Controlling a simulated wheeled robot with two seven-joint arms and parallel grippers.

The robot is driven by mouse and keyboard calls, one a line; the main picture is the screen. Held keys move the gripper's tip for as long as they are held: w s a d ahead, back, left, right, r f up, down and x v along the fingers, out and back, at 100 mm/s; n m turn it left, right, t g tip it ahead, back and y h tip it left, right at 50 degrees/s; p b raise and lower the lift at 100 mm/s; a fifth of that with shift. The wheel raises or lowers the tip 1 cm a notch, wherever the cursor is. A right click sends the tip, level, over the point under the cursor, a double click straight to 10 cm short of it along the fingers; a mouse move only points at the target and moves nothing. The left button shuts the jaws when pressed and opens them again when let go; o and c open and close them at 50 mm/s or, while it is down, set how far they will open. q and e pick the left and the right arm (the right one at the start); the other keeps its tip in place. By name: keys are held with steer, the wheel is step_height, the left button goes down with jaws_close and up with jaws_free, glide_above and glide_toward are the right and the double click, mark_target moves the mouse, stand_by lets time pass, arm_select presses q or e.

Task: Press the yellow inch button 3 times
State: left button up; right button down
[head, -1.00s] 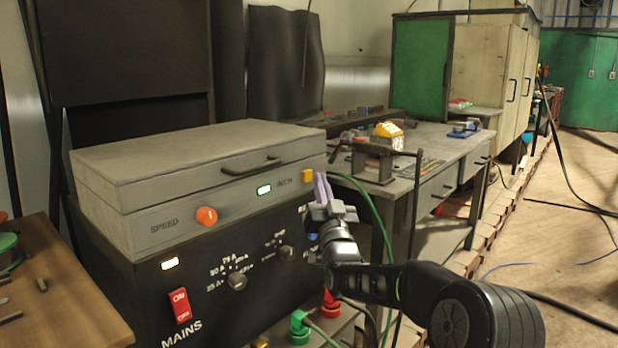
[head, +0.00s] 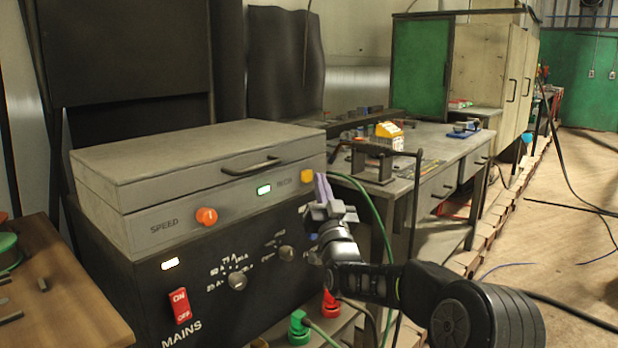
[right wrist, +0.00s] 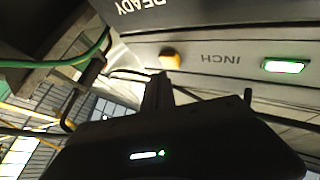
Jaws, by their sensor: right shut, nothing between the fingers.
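The yellow inch button (head: 307,175) is on the right end of the grey panel front, right of a lit green lamp (head: 264,189). In the right wrist view the yellow button (right wrist: 171,60) shows beside the INCH lettering, with the lit lamp (right wrist: 285,66) to its right. My right gripper (head: 323,186), with pale purple fingers, is shut and empty. It is just right of the button in the head view. In the right wrist view the dark fingers (right wrist: 158,88) point toward the button, just below it; I cannot tell whether they touch. My left gripper is not in view.
The panel also bears an orange speed knob (head: 206,216). Below are a red mains switch (head: 180,306) and black dials (head: 237,281). A green cable (head: 380,215) hangs behind my right gripper. A workbench (head: 455,150) stands behind at right, with open floor beyond.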

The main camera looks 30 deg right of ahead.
steer(key=shift+w+f, duration=0.1)
stand_by(0.4)
steer(key=shift+w+a+b, duration=0.1)
steer(key=shift+w+b, duration=0.2)
steer(key=shift+b, duration=0.15)
steer(key=shift+w+a, duration=0.15)
steer(key=shift+w, duration=0.35)
stand_by(0.5)
stand_by(0.4)
steer(key=shift+s+d+b, duration=0.25)
steer(key=shift+s+b, duration=0.6)
steer(key=shift+b, duration=0.1)
